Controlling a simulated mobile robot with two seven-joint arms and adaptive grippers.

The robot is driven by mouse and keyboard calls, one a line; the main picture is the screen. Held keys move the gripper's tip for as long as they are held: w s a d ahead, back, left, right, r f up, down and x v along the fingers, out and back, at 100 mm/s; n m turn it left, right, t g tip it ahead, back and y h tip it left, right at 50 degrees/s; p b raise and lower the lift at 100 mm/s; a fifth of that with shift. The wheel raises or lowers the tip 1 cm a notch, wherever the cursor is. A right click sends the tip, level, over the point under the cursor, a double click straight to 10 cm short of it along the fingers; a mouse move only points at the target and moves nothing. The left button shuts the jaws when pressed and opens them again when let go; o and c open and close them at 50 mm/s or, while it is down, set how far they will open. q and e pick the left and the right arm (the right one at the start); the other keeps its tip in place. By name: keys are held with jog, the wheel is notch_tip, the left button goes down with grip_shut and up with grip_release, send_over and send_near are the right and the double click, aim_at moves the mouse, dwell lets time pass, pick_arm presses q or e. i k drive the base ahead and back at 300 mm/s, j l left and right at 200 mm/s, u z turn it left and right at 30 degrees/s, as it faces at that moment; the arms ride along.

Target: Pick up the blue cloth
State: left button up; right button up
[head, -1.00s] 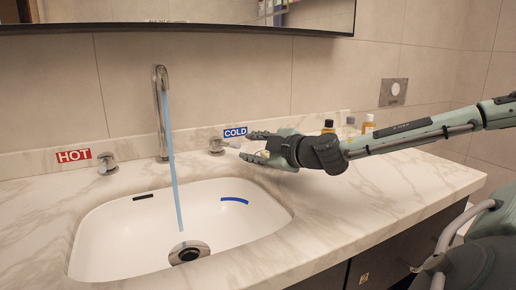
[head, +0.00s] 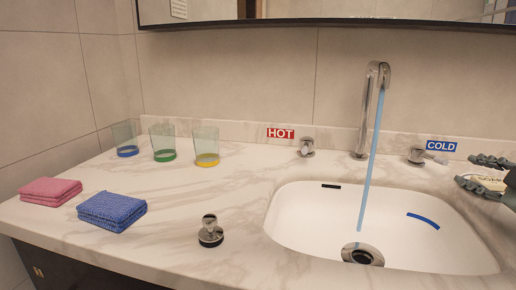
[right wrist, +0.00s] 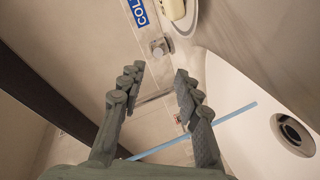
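The blue cloth (head: 112,210) lies folded on the marble counter at the left front in the head view. It sits right of and nearer than a folded pink cloth (head: 50,190). My right gripper (head: 484,176) is at the right edge of the head view, beside the cold tap and far from the blue cloth. In the right wrist view its fingers (right wrist: 158,80) are spread apart with nothing between them. My left gripper is in neither current view.
Glasses with blue (head: 126,140), green (head: 163,143) and yellow (head: 206,148) bases stand behind the cloths. A metal stopper (head: 210,233) stands between the blue cloth and the sink (head: 300,228). Water runs from the faucet (head: 373,90). Counter around the blue cloth is clear.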

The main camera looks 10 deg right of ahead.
aim_at(111, 211)
jog(key=k+j, duration=0.15)
jog(key=k, duration=0.6)
jog(key=k+j, duration=0.15)
jog(key=k, duration=0.55)
